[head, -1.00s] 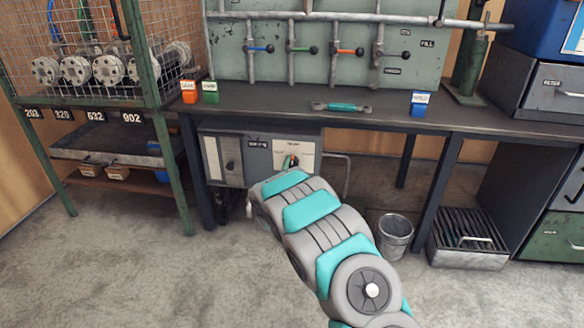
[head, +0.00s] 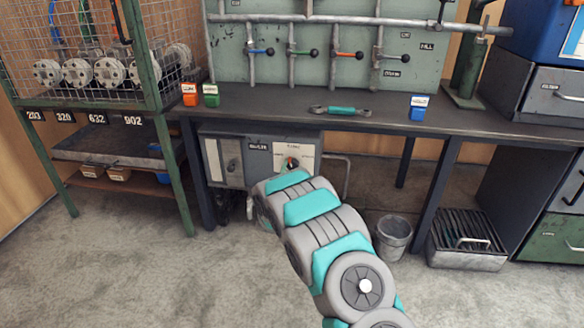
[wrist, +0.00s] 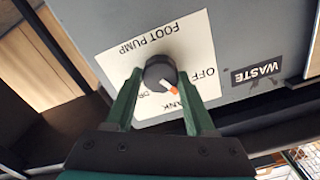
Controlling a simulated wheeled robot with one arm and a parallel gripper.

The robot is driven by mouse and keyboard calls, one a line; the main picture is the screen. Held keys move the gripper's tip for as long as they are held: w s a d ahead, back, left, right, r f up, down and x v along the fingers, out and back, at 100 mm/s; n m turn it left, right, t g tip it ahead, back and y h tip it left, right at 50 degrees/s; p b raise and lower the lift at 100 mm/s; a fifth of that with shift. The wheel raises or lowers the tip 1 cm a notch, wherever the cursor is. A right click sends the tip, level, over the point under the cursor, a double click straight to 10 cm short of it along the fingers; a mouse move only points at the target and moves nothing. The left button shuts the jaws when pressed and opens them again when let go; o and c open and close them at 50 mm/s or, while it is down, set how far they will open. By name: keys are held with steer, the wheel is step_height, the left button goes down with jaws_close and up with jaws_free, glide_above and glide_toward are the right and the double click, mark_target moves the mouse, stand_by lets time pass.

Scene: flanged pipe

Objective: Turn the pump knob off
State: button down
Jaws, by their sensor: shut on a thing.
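The pump knob (wrist: 158,71) is round and black with an orange pointer mark. It sits on a white label plate (wrist: 190,45) that reads FOOT PUMP, upside down in the wrist view. The pointer slants to the lower right, towards the partly hidden word ending in ANK; OFF is printed to the right of the knob. My gripper (wrist: 160,78) has its two green fingers on either side of the knob, shut on it. In the head view the knob (head: 290,163) shows small on the grey box under the bench, just above my arm, and the fingers are hard to make out.
A WASTE label (wrist: 257,73) is beside the plate. The dark bench (head: 250,105) overhangs the box (head: 225,160). A bent pipe (head: 347,175) is right of it, and a bucket (head: 394,236) stands on the floor. A green-framed cage rack (head: 185,190) is at left.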

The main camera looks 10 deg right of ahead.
steer(key=n+p, duration=0.1)
steer(key=n, duration=0.2)
steer(key=shift+r+n, duration=0.1)
steer(key=shift+n, duration=0.2)
steer(key=shift+n+p, duration=0.7)
steer(key=shift+n, duration=0.7)
steer(key=shift+c, duration=1.2)
jaws_free()
steer(key=shift+s+a, duration=0.3)
steer(key=shift+s, duration=0.2)
steer(key=v, duration=0.6)
steer(key=shift+s, duration=0.4)
